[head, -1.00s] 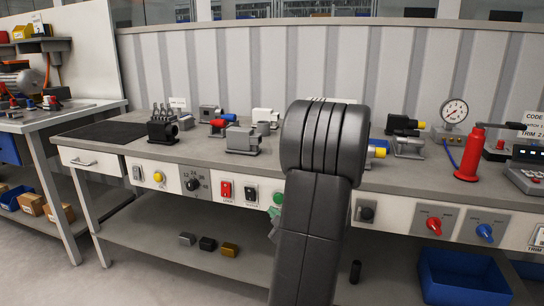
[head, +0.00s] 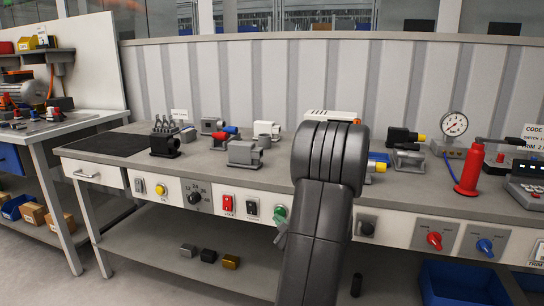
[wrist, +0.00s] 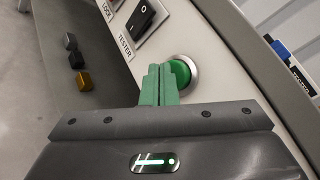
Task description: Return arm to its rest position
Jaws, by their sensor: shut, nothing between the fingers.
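My gripper (wrist: 160,88) shows in the wrist view with its two green fingers pressed together, nothing between them. The fingertips are in front of the round green button (wrist: 181,73) on the bench's front panel and overlap its left part. I cannot tell whether they touch it. In the head view the green button (head: 280,214) is just left of my dark arm. Part of my gripper (head: 280,240) shows below the button; the arm hides the rest. The arm stands folded up in front of the bench.
The workbench (head: 420,195) carries grey motor units, a gauge (head: 454,124) and a red cylinder (head: 470,170). Its panel holds switches and knobs (head: 434,240). The floor at left is clear.

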